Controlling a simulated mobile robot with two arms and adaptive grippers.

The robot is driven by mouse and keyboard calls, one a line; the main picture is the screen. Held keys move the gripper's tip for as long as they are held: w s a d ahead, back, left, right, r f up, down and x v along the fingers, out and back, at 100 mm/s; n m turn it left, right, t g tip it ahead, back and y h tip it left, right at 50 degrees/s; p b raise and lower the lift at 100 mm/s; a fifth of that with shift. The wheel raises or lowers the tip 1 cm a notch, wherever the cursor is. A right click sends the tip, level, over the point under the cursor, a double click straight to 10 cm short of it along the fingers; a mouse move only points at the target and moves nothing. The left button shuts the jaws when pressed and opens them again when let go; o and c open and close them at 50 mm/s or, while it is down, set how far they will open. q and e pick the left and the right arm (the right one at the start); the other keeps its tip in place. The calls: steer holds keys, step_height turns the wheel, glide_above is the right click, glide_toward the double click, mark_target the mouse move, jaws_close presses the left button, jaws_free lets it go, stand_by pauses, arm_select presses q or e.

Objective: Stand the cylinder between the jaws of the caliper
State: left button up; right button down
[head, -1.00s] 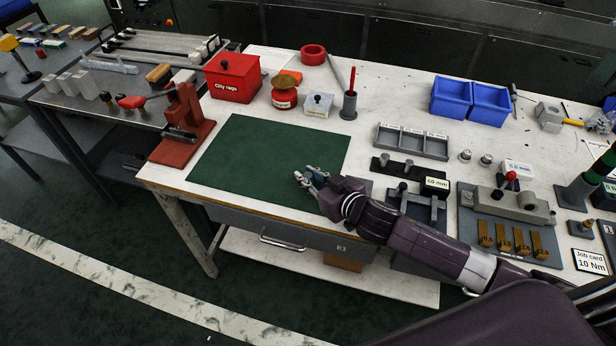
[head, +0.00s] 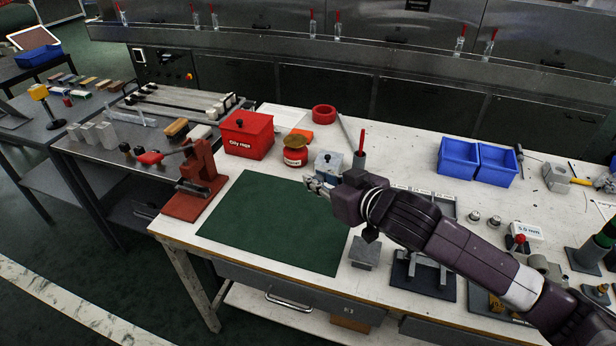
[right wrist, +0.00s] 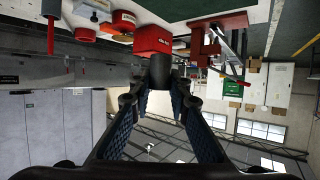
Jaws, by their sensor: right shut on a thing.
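My right gripper (head: 318,185) is raised over the back right part of the green mat and points left. In the right wrist view, the gripper (right wrist: 160,100) is shut on a dark cylinder (right wrist: 160,72), held between the fingertips. The cylinder is hard to make out in the head view. The caliper (head: 424,270), a grey fork-like tool with two jaws, lies on a dark plate at the bench front, right of the mat and below my right forearm. My forearm hides things behind it. My left gripper is not in view.
The green mat (head: 275,222) is bare. A small grey block (head: 364,252) stands at its right edge. Blue bins (head: 477,160) stand at the back right.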

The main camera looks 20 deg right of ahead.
steer(key=shift+r, duration=0.35)
steer(key=shift+s+f, duration=0.2)
steer(key=shift+f, duration=0.1)
steer(key=s+f+n+g+y, duration=0.2)
steer(key=s+f+n+y, duration=0.25)
steer(key=s, duration=0.35)
steer(key=s+d+r+n+g+y, duration=0.2)
steer(key=s+r+n+g, duration=0.1)
steer(key=s, duration=0.6)
steer(key=shift+r, duration=0.4)
